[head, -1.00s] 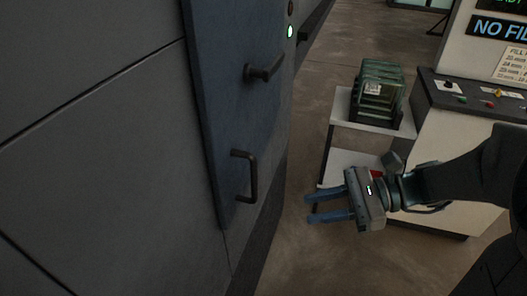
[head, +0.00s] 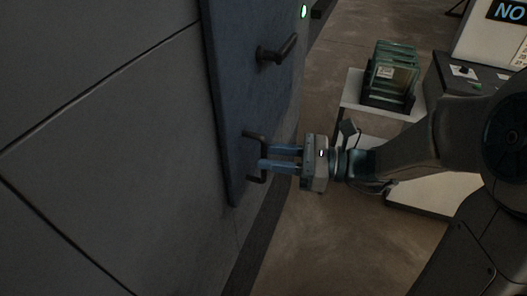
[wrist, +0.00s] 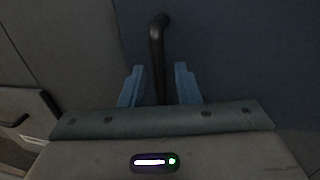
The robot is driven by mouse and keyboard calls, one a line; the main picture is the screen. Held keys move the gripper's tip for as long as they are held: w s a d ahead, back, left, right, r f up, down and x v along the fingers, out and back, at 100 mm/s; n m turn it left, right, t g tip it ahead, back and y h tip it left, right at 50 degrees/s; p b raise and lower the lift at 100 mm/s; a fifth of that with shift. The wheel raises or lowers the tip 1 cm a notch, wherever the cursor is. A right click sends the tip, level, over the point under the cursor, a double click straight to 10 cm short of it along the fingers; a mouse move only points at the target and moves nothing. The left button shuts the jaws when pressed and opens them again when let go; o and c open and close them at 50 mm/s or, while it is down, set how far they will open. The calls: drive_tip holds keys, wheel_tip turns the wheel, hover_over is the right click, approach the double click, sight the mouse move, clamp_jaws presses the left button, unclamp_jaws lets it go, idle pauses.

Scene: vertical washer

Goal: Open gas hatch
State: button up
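The hatch (head: 235,85) is a dark blue panel on the grey wall at the left in the head view, and it looks closed. A black lever (head: 276,50) sits on its upper part. A black bar handle (head: 252,135) sits below it. My gripper (head: 262,158) is at the bar handle, pointing left at the hatch. In the wrist view the dark handle (wrist: 158,60) runs between my two blue fingers (wrist: 160,82), with gaps on both sides. The fingers are open around it. The handle's lower part is hidden by my gripper.
A white stand (head: 351,92) holding a rack of green-framed panels (head: 392,72) is behind my arm. A control console (head: 475,75) stands at the right. A green light (head: 304,11) glows near the hatch's top. Brown floor (head: 330,40) lies open between.

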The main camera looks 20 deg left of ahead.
drive_tip(key=shift+s+a, duration=0.1)
drive_tip(key=shift+a, duration=0.9)
clamp_jaws()
drive_tip(key=shift+d, duration=0.15)
